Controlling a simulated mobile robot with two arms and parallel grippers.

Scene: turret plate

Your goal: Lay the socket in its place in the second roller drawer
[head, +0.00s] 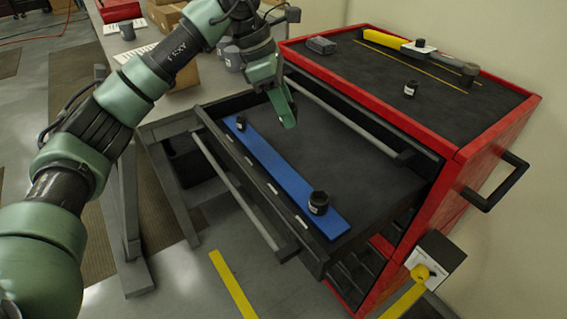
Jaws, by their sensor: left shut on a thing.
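My left gripper (287,107) hangs over the back part of the open roller drawer (370,165), pointing down. It is shut on the socket, which its fingers hide from this side. A blue strip (270,168) runs along the drawer's front side. A small black socket (241,123) stands at the strip's far end and a larger black socket (318,203) near its close end. The strip is bare between them. My right gripper is not in view.
A side handle (497,187) sticks out at right. A workbench with boxes stands behind my left arm.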

